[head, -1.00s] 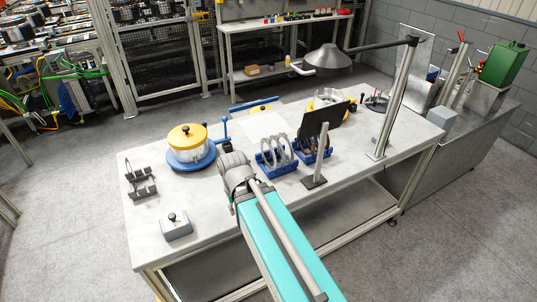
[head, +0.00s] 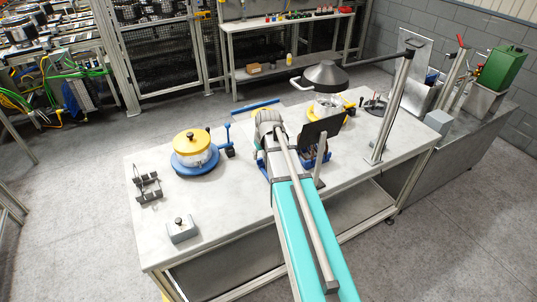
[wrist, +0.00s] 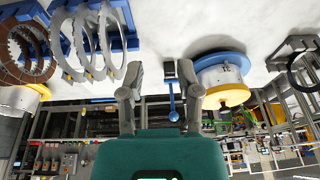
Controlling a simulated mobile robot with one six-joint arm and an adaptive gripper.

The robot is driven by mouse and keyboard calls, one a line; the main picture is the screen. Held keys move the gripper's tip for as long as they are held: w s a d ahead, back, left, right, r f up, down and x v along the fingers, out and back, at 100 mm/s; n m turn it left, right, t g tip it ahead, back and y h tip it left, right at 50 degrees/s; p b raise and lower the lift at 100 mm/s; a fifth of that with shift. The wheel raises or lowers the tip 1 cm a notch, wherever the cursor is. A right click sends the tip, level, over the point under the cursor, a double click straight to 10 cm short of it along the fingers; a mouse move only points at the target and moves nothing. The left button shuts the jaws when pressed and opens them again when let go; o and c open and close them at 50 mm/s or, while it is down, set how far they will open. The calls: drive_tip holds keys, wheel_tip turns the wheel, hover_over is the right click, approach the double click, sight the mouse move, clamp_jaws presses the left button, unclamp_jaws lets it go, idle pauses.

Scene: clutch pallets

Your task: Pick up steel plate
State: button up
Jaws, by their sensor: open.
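Several steel plates (wrist: 104,40), thin silver rings, stand on edge in a blue rack (wrist: 128,38) at the upper left of the wrist view. My gripper (wrist: 160,70) is open and empty, its two fingers apart to the right of the rings and not touching them. In the head view my arm hides the steel plates, and only my wrist (head: 268,125) shows; the fingertips are hidden.
Brown toothed rings (wrist: 22,55) stand left of the steel plates. A drum with a yellow lid (head: 190,140) sits on a blue base at the table's left. A dark panel (head: 318,130) and a grey lamp hood (head: 325,75) stand to the right.

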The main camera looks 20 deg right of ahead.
drive_tip(key=w+d+r+t+p, duration=0.1)
drive_tip(key=w+d+r+p, duration=0.1)
drive_tip(key=w+d, duration=0.3)
drive_tip(key=d+r, duration=0.1)
drive_tip(key=d, duration=0.2)
drive_tip(key=shift+w+d+r, duration=0.15)
drive_tip(key=shift+d+r, duration=0.2)
drive_tip(key=shift+r, duration=0.05)
drive_tip(key=shift+f, duration=0.1)
drive_tip(key=b+x, duration=0.8)
drive_tip(key=shift+w+d+f, duration=0.15)
drive_tip(key=shift+w, duration=0.05)
drive_tip(key=shift+f, duration=0.1)
drive_tip(key=shift+b+x, duration=2.4)
drive_tip(key=shift+x, duration=0.15)
clamp_jaws()
